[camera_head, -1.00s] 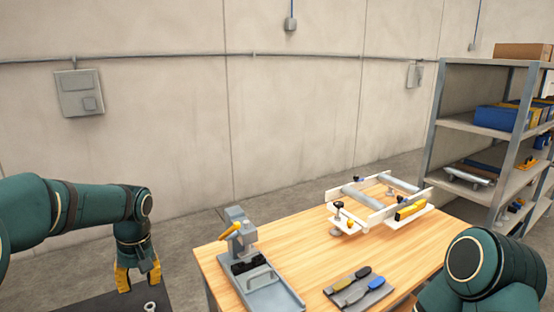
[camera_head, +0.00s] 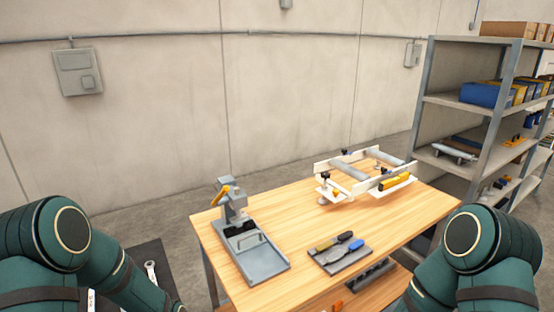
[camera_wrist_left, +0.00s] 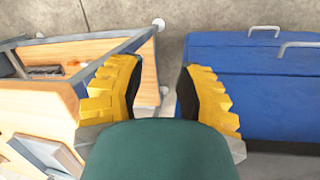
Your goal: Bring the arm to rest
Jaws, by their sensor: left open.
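My left arm (camera_head: 60,240) is folded at the lower left of the head view, and its gripper is out of that view. My right arm (camera_head: 480,245) is folded at the lower right of the head view. The right gripper is in neither view.
A wooden workbench (camera_head: 300,225) stands in front, holding a grey tray (camera_head: 262,262), a tool mat (camera_head: 340,262) and a white roller frame (camera_head: 365,180). A shelf rack (camera_head: 470,108) stands right. A blue chest (camera_wrist_left: 255,85) lies beside the left gripper.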

